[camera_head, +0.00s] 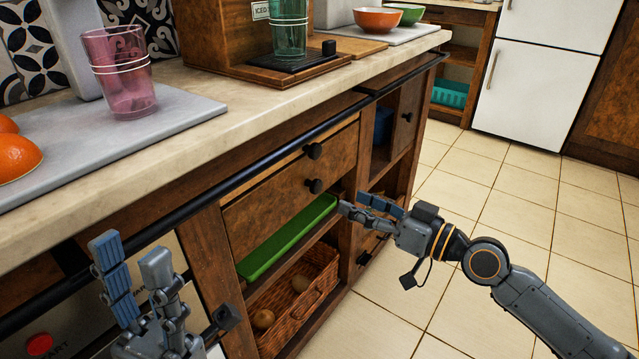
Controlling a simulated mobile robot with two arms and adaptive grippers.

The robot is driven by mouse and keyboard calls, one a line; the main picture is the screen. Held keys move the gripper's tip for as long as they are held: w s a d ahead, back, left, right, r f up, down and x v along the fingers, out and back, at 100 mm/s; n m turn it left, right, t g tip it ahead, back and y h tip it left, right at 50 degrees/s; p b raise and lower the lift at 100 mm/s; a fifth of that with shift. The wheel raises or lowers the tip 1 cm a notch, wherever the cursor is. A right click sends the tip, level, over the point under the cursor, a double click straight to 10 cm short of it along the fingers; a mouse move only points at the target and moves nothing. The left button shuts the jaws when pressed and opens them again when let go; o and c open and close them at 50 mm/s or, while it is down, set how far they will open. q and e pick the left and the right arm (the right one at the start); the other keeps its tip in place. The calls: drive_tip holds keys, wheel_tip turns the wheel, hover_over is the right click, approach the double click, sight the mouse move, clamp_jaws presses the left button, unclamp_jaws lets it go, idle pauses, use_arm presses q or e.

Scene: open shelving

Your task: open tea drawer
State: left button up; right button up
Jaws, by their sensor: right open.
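A green tray (290,238) and a wicker basket (297,310) sit on open shelves below the drawer. A dark rail (270,160) runs along the worktop edge. A pink glass (122,75) and orange halves (15,160) stand on the worktop. The tiled floor at right is clear.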

sight(319, 188)
drive_tip(key=x, duration=0.9)
drive_tip(key=shift+d, duration=0.1)
clamp_jaws()
